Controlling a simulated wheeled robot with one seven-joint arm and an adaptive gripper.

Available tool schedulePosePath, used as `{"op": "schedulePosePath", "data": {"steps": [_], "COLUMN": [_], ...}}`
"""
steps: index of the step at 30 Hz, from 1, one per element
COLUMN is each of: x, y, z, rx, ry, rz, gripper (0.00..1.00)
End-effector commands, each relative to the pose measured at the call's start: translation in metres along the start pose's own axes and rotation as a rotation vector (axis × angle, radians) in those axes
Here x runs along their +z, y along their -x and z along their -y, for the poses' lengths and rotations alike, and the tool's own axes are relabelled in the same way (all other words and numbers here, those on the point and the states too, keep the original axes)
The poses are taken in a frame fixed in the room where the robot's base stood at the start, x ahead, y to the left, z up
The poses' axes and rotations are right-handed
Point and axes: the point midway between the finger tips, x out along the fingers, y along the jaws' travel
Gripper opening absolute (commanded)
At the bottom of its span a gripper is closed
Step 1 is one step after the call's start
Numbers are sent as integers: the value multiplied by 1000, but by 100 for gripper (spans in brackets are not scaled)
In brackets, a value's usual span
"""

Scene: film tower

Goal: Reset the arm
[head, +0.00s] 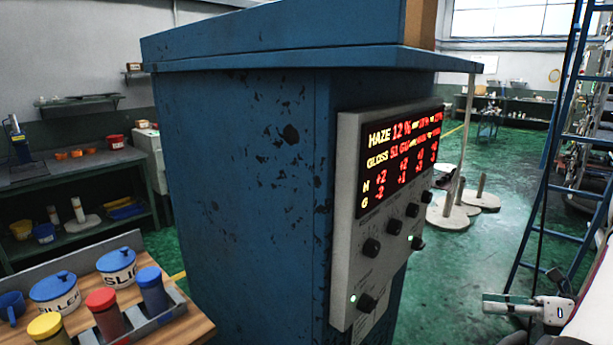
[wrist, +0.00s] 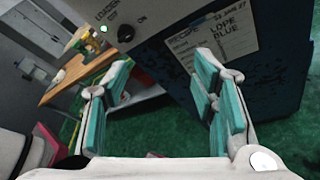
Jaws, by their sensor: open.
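My gripper (wrist: 162,80) is open in the wrist view, its two teal-padded fingers wide apart with nothing between them. Beyond the fingers are green floor and a dark blue box-like body with a white label (wrist: 213,48) reading "LDPE BLUE". The fingers appear apart from it. In the head view, white parts of my arm's end (head: 525,307) show at the lower right, low over the green floor and apart from the blue cabinet (head: 245,190). The rest of my arm is mostly out of view.
The cabinet's control panel (head: 343,250) has a red lit display and several black knobs. A blue ladder (head: 556,165) stands at the right, near my arm. A wooden table (head: 185,328) with tubs and jars is at the lower left.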

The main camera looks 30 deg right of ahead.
Motion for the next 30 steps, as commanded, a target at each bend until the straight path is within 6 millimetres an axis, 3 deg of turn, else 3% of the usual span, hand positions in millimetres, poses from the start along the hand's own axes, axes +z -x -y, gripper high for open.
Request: {"op": "schedulePosePath", "data": {"steps": [11, 20, 26, 30], "x": [18, 40, 59, 69], "y": [-23, -56, -93, -124], "z": [-19, -51, -94, -136], "rx": [30, 80, 151, 224], "ry": [90, 239, 426, 619], "rz": [-88, -220, -370, -503], "gripper": [52, 52, 52, 52]}}
